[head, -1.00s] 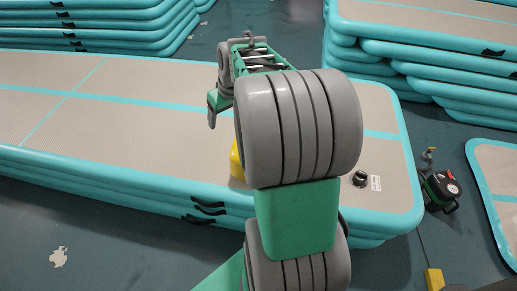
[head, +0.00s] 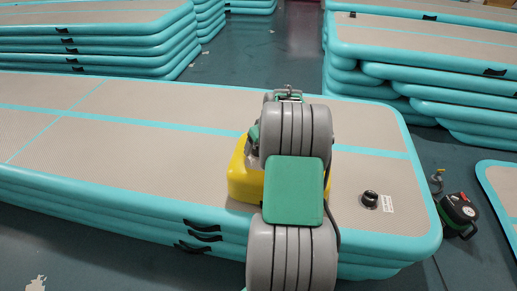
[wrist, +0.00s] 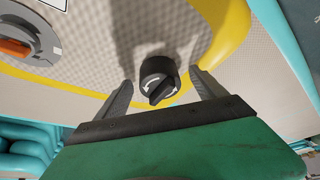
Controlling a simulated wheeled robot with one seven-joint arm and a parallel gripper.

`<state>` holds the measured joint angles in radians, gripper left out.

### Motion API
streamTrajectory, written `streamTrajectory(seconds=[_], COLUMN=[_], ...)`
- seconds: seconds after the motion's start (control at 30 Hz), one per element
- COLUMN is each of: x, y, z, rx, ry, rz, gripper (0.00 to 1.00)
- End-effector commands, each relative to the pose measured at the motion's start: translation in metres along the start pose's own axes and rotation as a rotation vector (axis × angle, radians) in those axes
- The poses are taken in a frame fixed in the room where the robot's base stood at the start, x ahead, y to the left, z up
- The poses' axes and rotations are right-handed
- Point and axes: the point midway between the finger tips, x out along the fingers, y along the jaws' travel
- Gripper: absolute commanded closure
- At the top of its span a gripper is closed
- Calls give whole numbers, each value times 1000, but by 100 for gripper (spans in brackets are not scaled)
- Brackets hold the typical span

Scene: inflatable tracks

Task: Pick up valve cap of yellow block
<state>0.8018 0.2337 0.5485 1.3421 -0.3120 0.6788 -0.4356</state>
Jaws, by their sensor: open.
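The yellow block (head: 240,182) sits on the beige track top, partly hidden behind my arm in the head view. In the wrist view its yellow rim (wrist: 237,30) borders a grey textured top. The black valve cap (wrist: 158,80) with white arrow marks is on that top near the rim. My gripper (wrist: 163,75) is open, with one finger on each side of the cap in the picture. I cannot tell whether the fingers touch it. A grey valve with an orange centre (wrist: 14,46) is at the upper left. The head view hides the cap and my fingers.
The turquoise-edged track (head: 110,215) fills the left and middle of the head view. Another black valve (head: 370,199) is on its right end beside a label. A dark pump (head: 458,213) stands on the floor at right. More stacked tracks (head: 420,45) stand behind.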

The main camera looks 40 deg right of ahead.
Motion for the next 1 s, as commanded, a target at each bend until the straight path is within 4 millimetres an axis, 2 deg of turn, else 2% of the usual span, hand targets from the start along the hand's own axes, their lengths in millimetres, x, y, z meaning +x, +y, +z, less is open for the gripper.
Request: streamTrajectory(seconds=[0.07, 0.83, 1.0], x=[0, -1, -1], y=[0, 0, 0], z=[0, 0, 0], rx=[0, 0, 0], ry=[-1, -1, -1], rz=[0, 0, 0], gripper=[21, 84, 84])
